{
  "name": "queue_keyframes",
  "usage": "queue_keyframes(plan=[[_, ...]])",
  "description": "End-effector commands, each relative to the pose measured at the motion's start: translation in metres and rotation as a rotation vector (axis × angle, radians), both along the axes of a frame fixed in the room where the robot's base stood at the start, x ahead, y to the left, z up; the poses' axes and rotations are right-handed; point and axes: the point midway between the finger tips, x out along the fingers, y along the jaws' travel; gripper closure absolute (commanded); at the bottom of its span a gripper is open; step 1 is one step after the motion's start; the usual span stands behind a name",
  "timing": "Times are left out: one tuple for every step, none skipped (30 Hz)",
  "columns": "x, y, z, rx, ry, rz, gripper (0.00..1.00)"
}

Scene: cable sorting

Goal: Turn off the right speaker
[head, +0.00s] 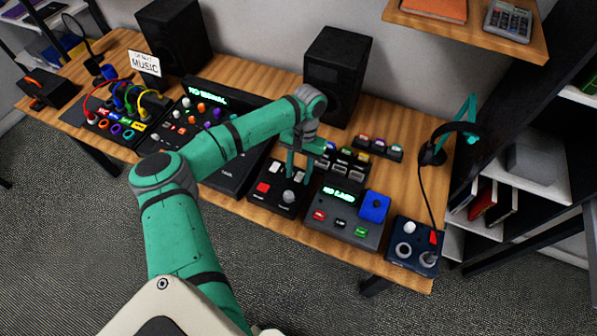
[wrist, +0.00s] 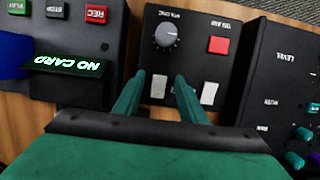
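The right speaker (head: 337,75) is a tall black box standing at the back of the desk; no switch on it can be made out. The left speaker (head: 175,38) stands farther left. A small black control box (head: 272,198) on the desk has a grey knob (wrist: 167,34), a red button (wrist: 219,45) and two white switches (wrist: 158,87) (wrist: 209,93). My gripper (head: 298,178) points down over this box, its fingers apart with nothing between them. In the wrist view, my fingertips (wrist: 159,80) flank the switch nearer the knob; contact cannot be told.
A recorder reading "NO CARD" (head: 343,215) stands right of the box, and a mixer (head: 228,165) stands left. A dark blue box (head: 412,243) and a headphone stand (head: 440,145) are at the right end. A shelf (head: 470,32) overhangs the back right.

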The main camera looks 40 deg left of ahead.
Motion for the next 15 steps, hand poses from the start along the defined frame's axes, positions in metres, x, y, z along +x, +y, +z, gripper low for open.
queue_keyframes(plan=[[0.0, 0.0, 0.0, 0.0, -0.001, 0.0, 0.62], [0.0, 0.0, 0.0, 0.0, -0.001, 0.0, 0.62], [0.0, 0.0, 0.001, 0.0, -0.001, 0.0, 0.62], [0.001, 0.0, 0.002, 0.0, -0.001, 0.0, 0.62], [0.001, 0.0, 0.003, 0.0, -0.002, 0.0, 0.62], [0.002, 0.001, 0.006, 0.0, -0.002, 0.0, 0.62], [0.003, 0.001, 0.009, 0.002, -0.003, 0.0, 0.62], [0.004, 0.001, 0.012, 0.002, -0.004, -0.001, 0.62], [0.006, 0.002, 0.018, 0.003, -0.003, -0.001, 0.62], [0.007, 0.002, 0.023, 0.003, -0.003, -0.001, 0.62], [0.008, 0.002, 0.028, 0.002, -0.003, -0.002, 0.62], [0.01, 0.003, 0.035, 0.001, -0.003, -0.001, 0.62], [0.012, 0.003, 0.041, 0.003, -0.003, -0.001, 0.62], [0.013, 0.004, 0.047, 0.003, -0.003, -0.001, 0.62], [0.015, 0.003, 0.054, 0.003, -0.002, -0.003, 0.62]])
